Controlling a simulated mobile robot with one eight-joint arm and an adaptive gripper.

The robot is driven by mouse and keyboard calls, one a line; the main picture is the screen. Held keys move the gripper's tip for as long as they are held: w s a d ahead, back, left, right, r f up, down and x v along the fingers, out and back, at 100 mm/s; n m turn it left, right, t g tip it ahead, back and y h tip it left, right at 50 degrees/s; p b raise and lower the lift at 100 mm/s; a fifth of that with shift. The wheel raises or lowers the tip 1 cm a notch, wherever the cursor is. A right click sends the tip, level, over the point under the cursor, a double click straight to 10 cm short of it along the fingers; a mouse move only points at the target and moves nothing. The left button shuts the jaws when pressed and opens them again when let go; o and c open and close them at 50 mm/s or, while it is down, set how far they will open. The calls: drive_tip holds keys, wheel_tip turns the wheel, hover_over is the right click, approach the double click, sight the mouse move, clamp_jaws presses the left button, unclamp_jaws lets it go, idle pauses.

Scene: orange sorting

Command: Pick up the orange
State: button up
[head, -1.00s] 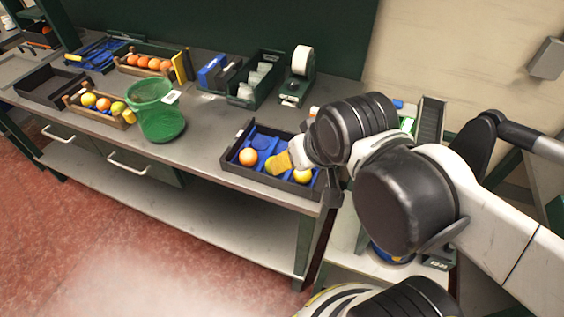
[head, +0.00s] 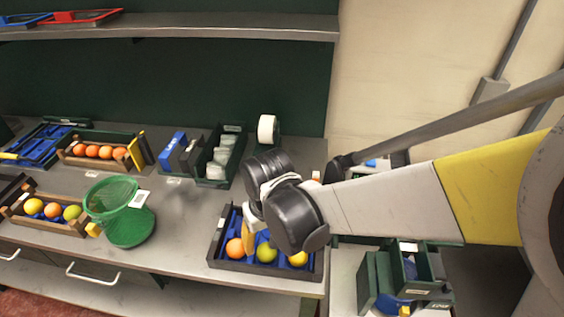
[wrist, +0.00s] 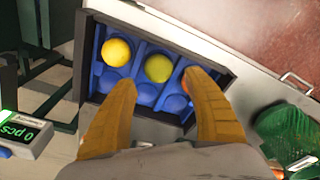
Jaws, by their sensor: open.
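An orange (head: 235,248) sits in the left part of a black tray with blue compartments (head: 216,240) at the bench's front edge. A yellow-green fruit (head: 266,252) and a yellow fruit (head: 298,257) sit to its right. My gripper (wrist: 160,80) is open above the tray and holds nothing. In the wrist view its two yellow fingers point at the tray (wrist: 218,82), with the yellow-green fruit (wrist: 158,68) between and beyond the tips. The yellow fruit (wrist: 116,52) is near the left finger. The orange (wrist: 184,84) is mostly hidden behind the right finger.
A green mesh bin (head: 125,220) stands left of the tray. Left of it is a wooden crate with mixed fruit (head: 45,224); a crate of oranges (head: 97,163) stands behind. A tape dispenser (head: 267,135) and dark green box (head: 222,165) stand at the back. Bare bench lies between bin and tray.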

sight(267, 248)
drive_tip(key=f+b, duration=0.1)
drive_tip(key=f, duration=0.1)
drive_tip(key=w+f, duration=0.1)
drive_tip(key=f, duration=0.2)
drive_tip(key=f+b, duration=0.1)
drive_tip(key=f, duration=0.1)
drive_tip(key=shift+w+a+f+b, duration=0.15)
drive_tip(key=shift+w+a+b, duration=0.1)
drive_tip(key=shift+b, duration=0.1)
drive_tip(key=shift+d, duration=0.1)
drive_tip(key=c, duration=1.1)
